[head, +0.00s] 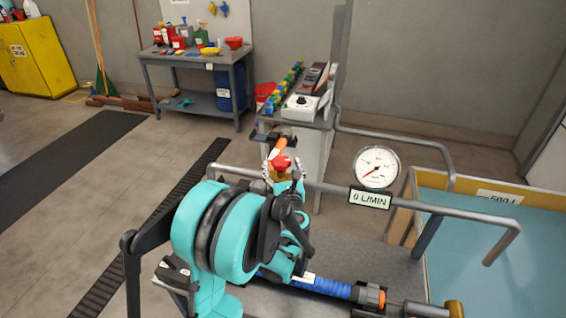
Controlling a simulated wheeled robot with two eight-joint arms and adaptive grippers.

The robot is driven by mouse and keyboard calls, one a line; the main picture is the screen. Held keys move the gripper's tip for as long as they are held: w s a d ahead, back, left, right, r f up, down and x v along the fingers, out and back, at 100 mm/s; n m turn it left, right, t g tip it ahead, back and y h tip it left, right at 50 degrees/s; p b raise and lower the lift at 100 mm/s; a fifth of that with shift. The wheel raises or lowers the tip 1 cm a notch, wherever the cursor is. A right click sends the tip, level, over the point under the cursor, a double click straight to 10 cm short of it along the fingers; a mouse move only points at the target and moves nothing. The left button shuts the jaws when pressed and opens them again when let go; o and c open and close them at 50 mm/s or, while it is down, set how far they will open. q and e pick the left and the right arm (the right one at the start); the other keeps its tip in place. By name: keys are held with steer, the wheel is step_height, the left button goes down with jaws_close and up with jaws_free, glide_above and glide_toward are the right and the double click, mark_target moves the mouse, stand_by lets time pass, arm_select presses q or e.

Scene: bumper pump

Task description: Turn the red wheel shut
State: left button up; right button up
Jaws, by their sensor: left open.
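The small red wheel (281,163) shows in the middle of the head view, on top of a brass-coloured fitting by the grey pipe. My left gripper (283,173) reaches up to it from below with its fingers apart. One fingertip is on each side of the wheel and fitting. Whether the fingers touch the wheel, I cannot tell. My teal left wrist hides the pipework below. My right gripper is not in view.
A round gauge (377,167) and a display (370,198) reading 0 L/MIN sit on the pipe at right. A blue hose (325,287) runs below. A blue-topped tank (490,255) stands at right. A workbench (195,57) stands behind; the floor at left is mostly clear.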

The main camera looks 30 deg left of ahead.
arm_select(q)
steer(key=shift+x, duration=1.1)
steer(key=c, duration=1.2)
steer(key=shift+m+t+h, duration=0.3)
steer(key=shift+h, duration=0.1)
steer(key=m+t+h, duration=0.1)
steer(key=m+h+b, duration=0.1)
steer(key=h, duration=0.1)
steer(key=m+t+h, duration=0.1)
steer(key=h, duration=0.1)
steer(key=shift+s+a+m+t, duration=0.1)
steer(key=shift+a+m+t, duration=0.15)
steer(key=shift+m+t, duration=0.05)
steer(key=m+h, duration=0.3)
steer(key=h, duration=0.2)
steer(key=m+h+b, duration=0.1)
steer(key=m+h, duration=0.2)
steer(key=h, duration=0.2)
steer(key=shift+a, duration=0.15)
steer(key=m+g+h, duration=0.1)
steer(key=m+h, duration=0.1)
steer(key=h, duration=0.1)
steer(key=m+g+h, duration=0.1)
steer(key=m+h, duration=0.2)
steer(key=shift+g, duration=0.4)
steer(key=m+g+h, duration=0.4)
steer(key=g+h, duration=0.1)
steer(key=shift+r+m, duration=0.1)
steer(key=shift+m, duration=0.2)
steer(key=shift+g, duration=0.5)
